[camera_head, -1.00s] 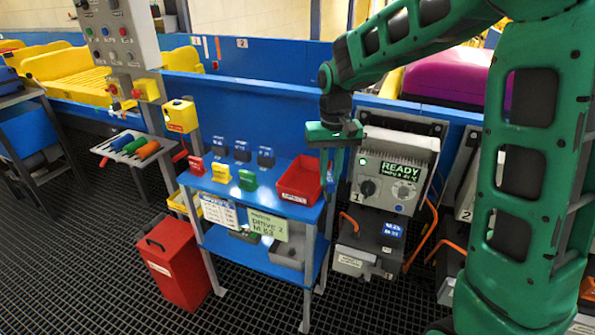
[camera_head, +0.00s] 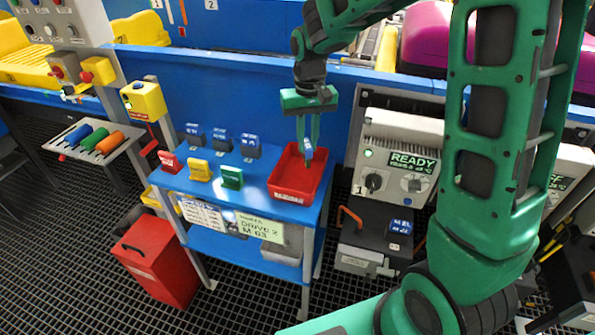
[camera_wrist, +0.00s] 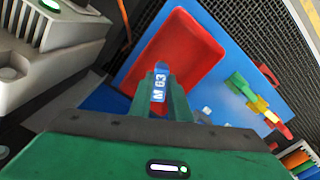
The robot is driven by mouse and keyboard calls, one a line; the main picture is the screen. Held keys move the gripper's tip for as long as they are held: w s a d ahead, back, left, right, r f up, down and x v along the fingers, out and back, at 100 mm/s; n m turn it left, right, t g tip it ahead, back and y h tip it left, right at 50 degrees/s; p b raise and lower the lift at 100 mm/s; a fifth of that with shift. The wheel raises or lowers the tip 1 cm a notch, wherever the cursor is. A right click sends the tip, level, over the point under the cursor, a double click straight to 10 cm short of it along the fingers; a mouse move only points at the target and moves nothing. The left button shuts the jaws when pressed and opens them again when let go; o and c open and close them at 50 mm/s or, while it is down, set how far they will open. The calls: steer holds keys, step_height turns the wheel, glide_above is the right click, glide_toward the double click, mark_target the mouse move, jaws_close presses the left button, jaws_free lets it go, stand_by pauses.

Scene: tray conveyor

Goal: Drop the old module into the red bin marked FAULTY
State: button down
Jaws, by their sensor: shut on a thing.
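My gripper (camera_head: 308,158) is shut on a small blue module (camera_wrist: 159,88) with a white label that seems to read M 63. The gripper points down over a shallow red tray (camera_head: 288,190) at the right end of the blue table. I cannot tell whether the module touches the tray. The tray looks empty and has a small unreadable label on its front. The wrist view shows the tray (camera_wrist: 190,50) beyond the module. A taller red bin (camera_head: 158,262) with a handle stands on the floor at the left. Its label is too small to read.
Several small modules stand on the blue table (camera_head: 250,175), including a green one (camera_head: 231,177). A drive unit (camera_head: 398,150) showing READY stands right of the tray. A yellow box (camera_head: 143,101) is mounted left of the table. The grating floor at front left is clear.

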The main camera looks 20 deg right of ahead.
steer(key=shift+s+f, duration=0.1)
steer(key=shift+f, duration=1.55)
steer(key=c, duration=1.6)
jaws_free()
step_height(320, 180, up, 11)
steer(key=shift+f, duration=0.1)
